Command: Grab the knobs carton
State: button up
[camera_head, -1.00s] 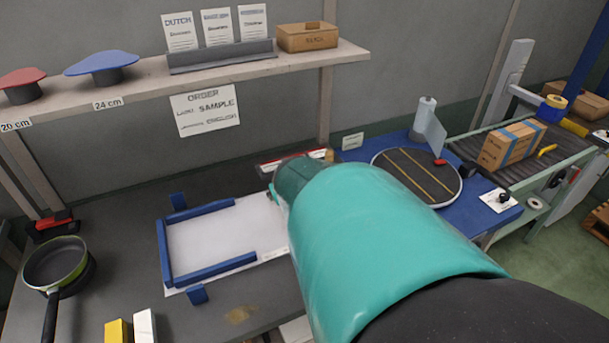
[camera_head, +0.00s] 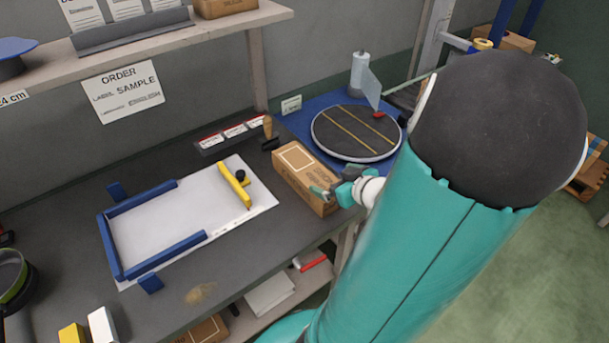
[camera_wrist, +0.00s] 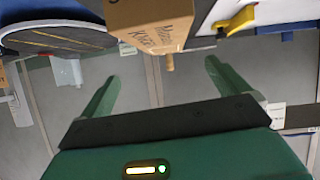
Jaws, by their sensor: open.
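The knobs carton (camera_head: 296,172) is a long brown cardboard box lying on the dark bench, right of the white sheet, with a pale label on its top. In the wrist view the carton (camera_wrist: 150,22) shows at the top, with partly legible print on its side. My gripper (camera_head: 345,190) is at the carton's near right end in the head view, small and partly hidden by my arm. In the wrist view my gripper (camera_wrist: 168,70) has its two green fingers wide apart with nothing between them. The carton appears beyond the fingertips; contact cannot be told.
A blue-framed white sheet (camera_head: 160,235) lies left, with a yellow tool (camera_head: 235,184) on its right side. A stamp with a wooden handle (camera_head: 268,130) stands behind the carton. A round turntable (camera_head: 355,132) is on the blue surface at the back right.

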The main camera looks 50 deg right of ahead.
jog(key=s+t, duration=0.1)
jog(key=s, duration=0.1)
send_near(307, 167)
jog(key=shift+w+d+f+t+y, duration=0.2)
jog(key=shift+w+t+y, duration=0.1)
jog(key=shift+w, duration=0.15)
jog(key=shift+f+x, duration=0.25)
jog(key=shift+x, duration=1.3)
jog(key=shift+f+x, duration=0.25)
jog(key=shift+x, duration=1.3)
jog(key=shift+s, duration=0.25)
jog(key=shift+c, duration=0.2)
jog(key=c, duration=1)
jog(key=shift+w+r, duration=0.1)
jog(key=shift+r, duration=0.25)
